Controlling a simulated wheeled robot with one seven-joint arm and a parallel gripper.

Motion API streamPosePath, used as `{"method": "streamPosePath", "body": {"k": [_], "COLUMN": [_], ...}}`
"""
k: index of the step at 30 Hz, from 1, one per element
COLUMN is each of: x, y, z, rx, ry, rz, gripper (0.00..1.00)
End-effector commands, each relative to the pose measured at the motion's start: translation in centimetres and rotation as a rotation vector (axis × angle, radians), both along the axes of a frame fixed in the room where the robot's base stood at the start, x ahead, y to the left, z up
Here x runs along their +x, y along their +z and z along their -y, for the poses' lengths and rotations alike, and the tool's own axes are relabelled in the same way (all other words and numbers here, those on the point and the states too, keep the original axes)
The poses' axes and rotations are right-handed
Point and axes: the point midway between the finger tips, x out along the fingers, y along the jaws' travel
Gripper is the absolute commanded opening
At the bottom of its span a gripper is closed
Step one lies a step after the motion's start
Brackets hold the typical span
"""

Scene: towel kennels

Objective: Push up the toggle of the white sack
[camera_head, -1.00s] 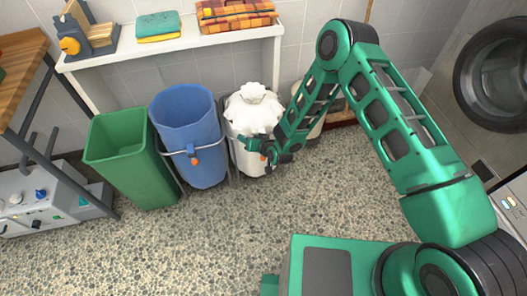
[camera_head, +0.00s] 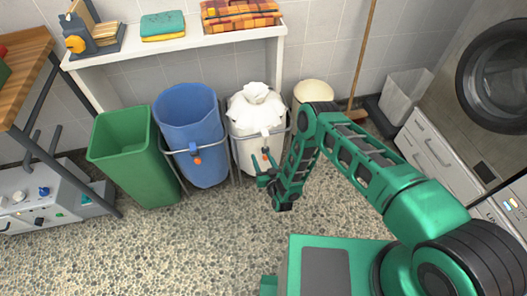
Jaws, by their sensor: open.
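The white sack (camera_head: 257,105) hangs in a metal frame, with its top gathered. Its small orange toggle (camera_head: 265,151) shows low on the front of the sack. My gripper (camera_head: 262,167) is open in front of the white sack, a little below the toggle. It looks empty. Whether a finger touches the toggle or sack cannot be told from this view. My gripper and wrist hide part of the sack's lower right side.
A blue sack (camera_head: 188,125) with its own orange toggle (camera_head: 197,161) hangs left of the white one, beside a green bin (camera_head: 125,150). A cream bin (camera_head: 313,91) stands to the right. A white shelf (camera_head: 170,47) is above. The pebbled floor (camera_head: 220,235) in front is clear.

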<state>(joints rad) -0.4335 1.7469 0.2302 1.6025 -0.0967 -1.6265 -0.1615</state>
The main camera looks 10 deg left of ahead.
Motion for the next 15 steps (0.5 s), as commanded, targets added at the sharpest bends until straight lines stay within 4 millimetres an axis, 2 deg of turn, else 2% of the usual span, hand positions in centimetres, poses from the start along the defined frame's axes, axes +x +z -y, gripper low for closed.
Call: {"method": "streamPosePath", "body": {"k": [1,7,15], "x": [-0.3,-1.3,-2.2], "y": [-0.7,-2.1,-2.9], "z": [0.9,3.7,5.6], "rx": [-0.014,-0.059,-0.094], "ry": [-0.011,-0.05,-0.078], "rz": [0.026,0.135,0.211], "gripper": [0.5,0.5,0.5]}}
